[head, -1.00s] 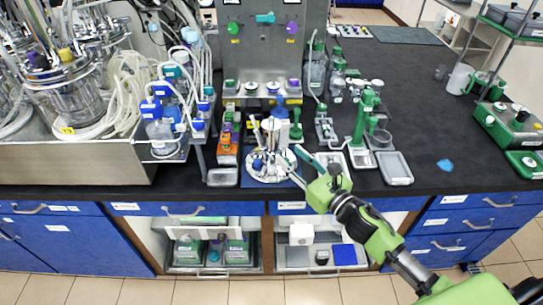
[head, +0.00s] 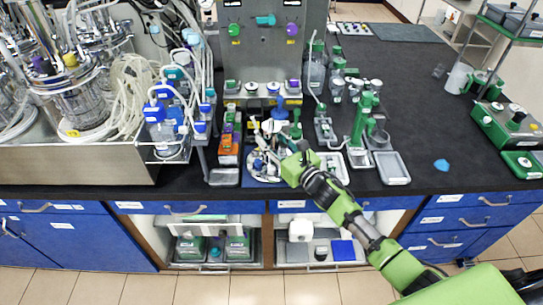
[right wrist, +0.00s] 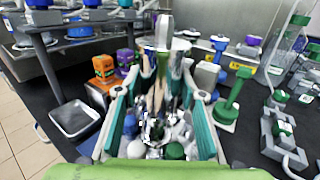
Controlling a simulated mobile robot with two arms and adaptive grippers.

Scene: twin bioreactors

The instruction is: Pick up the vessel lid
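The vessel lid (head: 265,179), a round pale plate crowded with blue, white and metal ports, sits near the bench's front edge in the head view. In the right wrist view its metal and white fittings (right wrist: 155,135) fill the space between my fingers, with a tall metal post (right wrist: 163,38) beyond. My right gripper (head: 277,145) reaches over the lid from the right; in the wrist view its teal fingers (right wrist: 158,112) are spread on either side of the fittings. Whether they touch anything, I cannot tell. The lid's plate is mostly hidden in the wrist view. My left gripper is out of view.
An orange and purple bottle rack (head: 228,154) stands left of the lid, behind an empty grey tray (head: 223,177). A green stand (head: 361,125) and another grey tray (head: 393,168) stand to the right. A steel tray (head: 80,160) holds glass vessels at far left. Black bench at right is mostly clear.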

